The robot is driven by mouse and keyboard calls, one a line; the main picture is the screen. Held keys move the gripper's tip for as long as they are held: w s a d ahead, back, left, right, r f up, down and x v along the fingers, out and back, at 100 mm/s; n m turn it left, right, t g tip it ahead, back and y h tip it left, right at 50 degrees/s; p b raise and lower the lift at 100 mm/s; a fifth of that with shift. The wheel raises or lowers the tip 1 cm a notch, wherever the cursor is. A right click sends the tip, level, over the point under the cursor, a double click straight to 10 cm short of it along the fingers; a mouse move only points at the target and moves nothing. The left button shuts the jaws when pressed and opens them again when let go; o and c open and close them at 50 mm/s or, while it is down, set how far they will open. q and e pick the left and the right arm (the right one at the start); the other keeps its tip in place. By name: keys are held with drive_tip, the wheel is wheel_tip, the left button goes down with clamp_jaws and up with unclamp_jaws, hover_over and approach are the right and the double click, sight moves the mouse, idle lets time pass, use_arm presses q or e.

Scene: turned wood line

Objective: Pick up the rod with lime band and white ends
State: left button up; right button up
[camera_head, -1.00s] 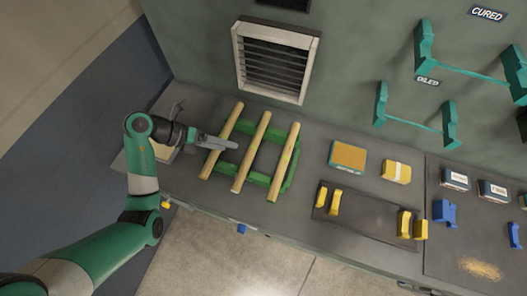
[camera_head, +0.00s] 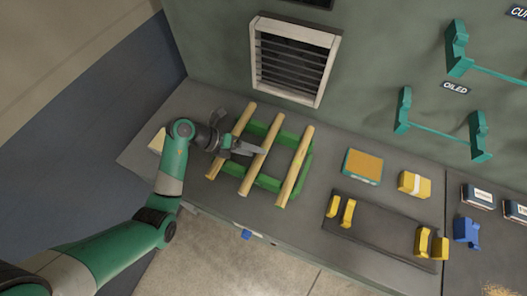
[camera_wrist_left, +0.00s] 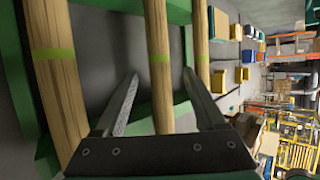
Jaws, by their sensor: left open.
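Three pale wooden rods lie side by side across a green rack (camera_head: 268,183) on the bench: a left rod (camera_head: 226,150), a middle rod (camera_head: 257,167) and a right rod (camera_head: 296,166). In the left wrist view each rod shows a lime band, on the left rod (camera_wrist_left: 65,95), the middle rod (camera_wrist_left: 160,85) and the right rod (camera_wrist_left: 201,30). I cannot make out white ends on any of them. My left gripper (camera_head: 252,148) is open above the rack, its fingertips near the middle rod. In the left wrist view the middle rod passes between its fingers (camera_wrist_left: 160,88). My right gripper is not in view.
Right of the rack lie an orange-topped block (camera_head: 363,165), a yellow and white block (camera_head: 414,184) and a dark mat (camera_head: 382,228) with yellow holders. A wall vent (camera_head: 290,62) and green wall brackets (camera_head: 402,110) stand behind. The bench's front edge is close below the rack.

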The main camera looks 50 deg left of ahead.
use_arm(q)
drive_tip(key=shift+x, duration=1.1)
clamp_jaws()
